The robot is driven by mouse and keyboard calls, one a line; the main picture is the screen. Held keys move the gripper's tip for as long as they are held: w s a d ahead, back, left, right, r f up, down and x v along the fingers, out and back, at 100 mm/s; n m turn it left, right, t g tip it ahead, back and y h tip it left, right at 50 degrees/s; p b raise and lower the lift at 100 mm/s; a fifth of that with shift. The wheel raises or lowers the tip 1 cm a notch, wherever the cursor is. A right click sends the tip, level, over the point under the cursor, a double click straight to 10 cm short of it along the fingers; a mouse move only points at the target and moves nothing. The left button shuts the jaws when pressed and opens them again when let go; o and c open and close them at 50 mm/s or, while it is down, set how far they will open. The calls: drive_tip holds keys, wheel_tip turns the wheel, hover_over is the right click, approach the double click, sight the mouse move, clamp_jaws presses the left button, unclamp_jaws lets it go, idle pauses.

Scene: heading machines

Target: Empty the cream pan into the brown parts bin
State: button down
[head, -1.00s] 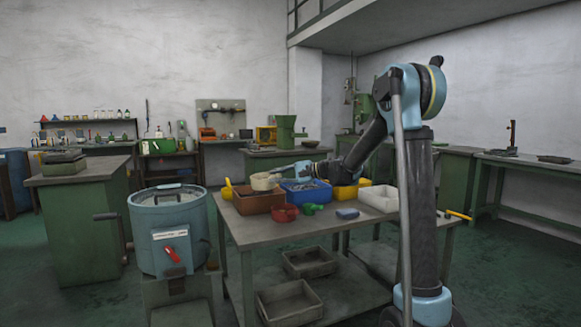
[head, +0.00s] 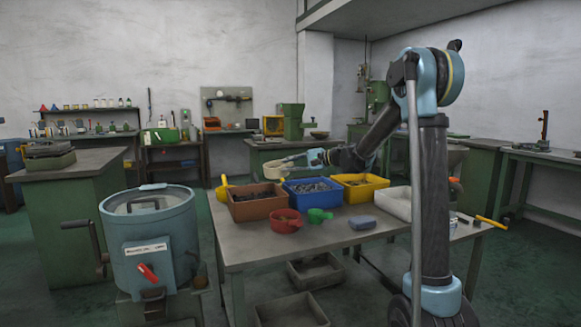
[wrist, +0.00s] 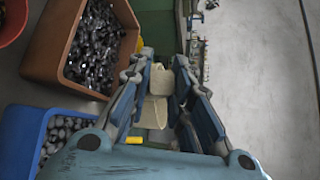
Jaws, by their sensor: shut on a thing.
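My gripper (head: 314,158) is shut on the cream pan (head: 283,170) by its handle and holds it in the air. In the head view the pan hangs above and behind the brown parts bin (head: 258,211), around its right rear side. It looks tilted, and I cannot see inside it. The wrist view shows cream pieces of the pan (wrist: 153,111) between the fingers (wrist: 164,72); the bowl is mostly hidden. The brown bin stands on the table with many dark metal parts in it; its wall also shows in the wrist view (wrist: 50,38).
A blue bin (head: 312,198) with metal parts stands right of the brown one, then a yellow bin (head: 360,193) and a white tray (head: 397,204). A red pan (head: 286,226) and a green scoop (head: 318,215) lie in front. The table's front (head: 250,250) is bare.

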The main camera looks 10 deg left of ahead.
drive_tip(key=s+a+f+n+t+h, duration=0.4)
drive_tip(key=n+h, duration=0.4)
drive_tip(key=h, duration=0.2)
drive_tip(key=shift+s+a+f+t, duration=0.3)
drive_tip(key=shift+s+a+t, duration=0.3)
drive_tip(key=shift+a+t, duration=0.4)
drive_tip(key=shift+a, duration=0.1)
idle(0.6)
